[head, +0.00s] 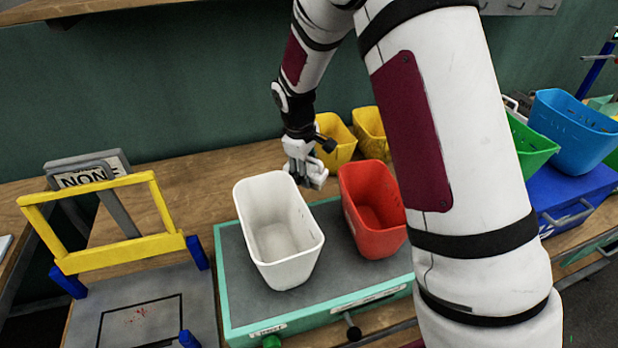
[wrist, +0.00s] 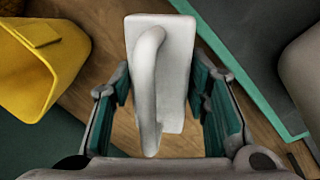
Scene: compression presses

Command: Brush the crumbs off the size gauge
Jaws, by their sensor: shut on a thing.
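The size gauge appears to be the grey plate (head: 172,285) at the lower left in the head view, with a black square outline and a yellow frame at its back. Small red crumbs (head: 137,315) lie inside the outline. My gripper (head: 303,160) is above the wooden bench, behind the white bin and well to the right of the plate. It is shut on a white block with a curved handle, seemingly a brush (wrist: 176,70), which sits between the teal finger pads in the wrist view. The brush's underside is hidden.
A white bin (head: 258,208) and a red bin (head: 365,185) stand on a teal-edged grey platform (head: 237,265) right of the plate. Yellow bins (head: 338,137) are behind. A blue bin (head: 572,128) and green bin (head: 530,148) are at right. A sign (head: 85,175) stands behind the yellow frame.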

